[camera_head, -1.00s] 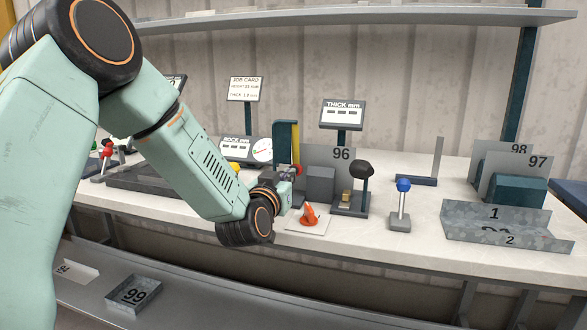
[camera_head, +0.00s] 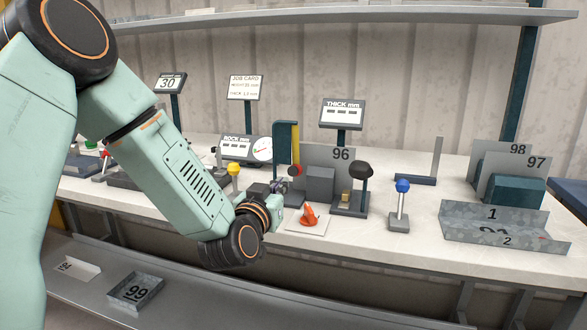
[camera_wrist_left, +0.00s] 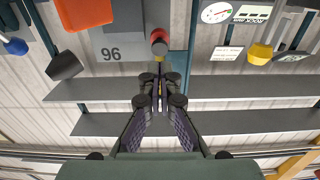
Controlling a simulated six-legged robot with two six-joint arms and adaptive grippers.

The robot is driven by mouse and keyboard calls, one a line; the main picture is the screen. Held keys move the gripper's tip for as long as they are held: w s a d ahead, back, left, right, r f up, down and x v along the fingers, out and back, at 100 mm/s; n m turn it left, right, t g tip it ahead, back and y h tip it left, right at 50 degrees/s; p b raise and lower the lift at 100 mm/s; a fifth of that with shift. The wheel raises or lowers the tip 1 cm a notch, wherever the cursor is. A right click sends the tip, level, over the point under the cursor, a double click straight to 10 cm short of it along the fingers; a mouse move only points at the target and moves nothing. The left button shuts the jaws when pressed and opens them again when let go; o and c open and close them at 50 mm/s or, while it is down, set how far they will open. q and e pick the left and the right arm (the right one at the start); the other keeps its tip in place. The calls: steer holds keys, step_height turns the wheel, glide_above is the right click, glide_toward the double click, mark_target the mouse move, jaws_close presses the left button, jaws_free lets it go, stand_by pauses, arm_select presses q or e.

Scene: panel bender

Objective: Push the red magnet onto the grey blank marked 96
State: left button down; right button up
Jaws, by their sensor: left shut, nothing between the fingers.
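The grey blank marked 96 (camera_head: 340,153) stands upright at the back of the bench, behind a grey block. The red magnet (camera_head: 296,170) is at the blank's left edge, by a teal and yellow post. In the left wrist view the magnet (camera_wrist_left: 158,42) appears as a red round end on a dark body, beside the blank (camera_wrist_left: 122,46); I cannot tell whether they touch. My left gripper (camera_head: 282,187) is just left of and below the magnet, shut and empty. In the wrist view its fingertips (camera_wrist_left: 160,80) point toward the magnet, apparently with a gap. My right gripper is not in view.
An orange object (camera_head: 310,216) on a white plate lies right of my gripper. A black-knobbed lever (camera_head: 361,170) and a blue-knobbed lever (camera_head: 403,187) stand further right. A yellow knob (camera_head: 234,169) and dial panel (camera_head: 240,150) are left. Metal parts fill the right end.

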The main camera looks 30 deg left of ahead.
arm_select(q)
steer(key=shift+p+v, duration=0.55)
steer(key=shift+v, duration=1.3)
